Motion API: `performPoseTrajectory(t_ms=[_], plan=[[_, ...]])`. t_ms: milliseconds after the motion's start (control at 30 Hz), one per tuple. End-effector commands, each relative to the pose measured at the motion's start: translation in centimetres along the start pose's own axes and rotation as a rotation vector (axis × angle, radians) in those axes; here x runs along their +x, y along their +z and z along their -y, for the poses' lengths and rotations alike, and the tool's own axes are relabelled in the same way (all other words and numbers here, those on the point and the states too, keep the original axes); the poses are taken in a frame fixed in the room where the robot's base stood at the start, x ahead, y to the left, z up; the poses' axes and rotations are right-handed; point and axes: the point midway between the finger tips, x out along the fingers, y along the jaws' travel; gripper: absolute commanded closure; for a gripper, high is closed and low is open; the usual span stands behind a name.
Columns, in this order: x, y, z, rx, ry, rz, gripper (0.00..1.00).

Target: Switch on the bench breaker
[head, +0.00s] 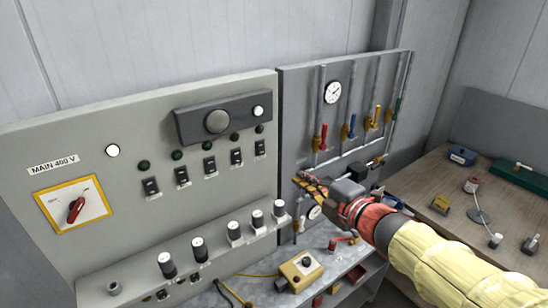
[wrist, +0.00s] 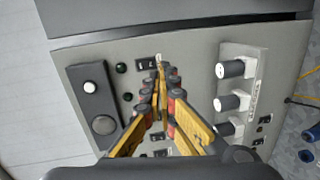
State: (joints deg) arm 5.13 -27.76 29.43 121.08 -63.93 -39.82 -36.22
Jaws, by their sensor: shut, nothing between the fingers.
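A row of several black rocker breakers (head: 209,166) sits on the grey panel, each with a dark green lamp (head: 234,136) above it. I cannot read which one is the bench breaker, nor tell its on or off position. The rightmost breaker (head: 260,148) also shows in the wrist view (wrist: 146,62), just beside my fingertips. My gripper (head: 298,181) is shut and empty, in front of the panel's right edge in the head view. In the wrist view, its yellow fingers meet (wrist: 161,70) and partly hide the neighbouring breakers. I cannot tell whether the tips touch the panel.
A red main switch (head: 75,208) on a yellow-edged plate is at left. White-capped round fittings (head: 234,231) stick out along the lower ledge. A gauge and valve board (head: 365,80) stands right of the panel. A yellow box (head: 301,270) lies on the bench below.

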Motion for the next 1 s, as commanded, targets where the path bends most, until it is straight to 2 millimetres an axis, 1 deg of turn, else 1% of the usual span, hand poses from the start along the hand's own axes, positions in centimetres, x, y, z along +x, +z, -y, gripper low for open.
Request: performPoseTrajectory(t_ms=[67,167,500,633,767,1000], plan=[[0.0,-1.1,-0.5,-0.037,0.02,-0.042,1.0],[-0.1,-1.8,-0.9,-0.064,0.039,-0.064,1.0],[-0.1,-1.7,-0.9,-0.074,0.039,-0.061,1.0],[0.4,-1.7,-0.9,-0.073,0.039,-0.062,1.0],[2.0,-1.9,-0.9,-0.072,0.037,-0.063,1.0],[6.6,-2.2,-1.0,-0.072,0.037,-0.064,1.0]])
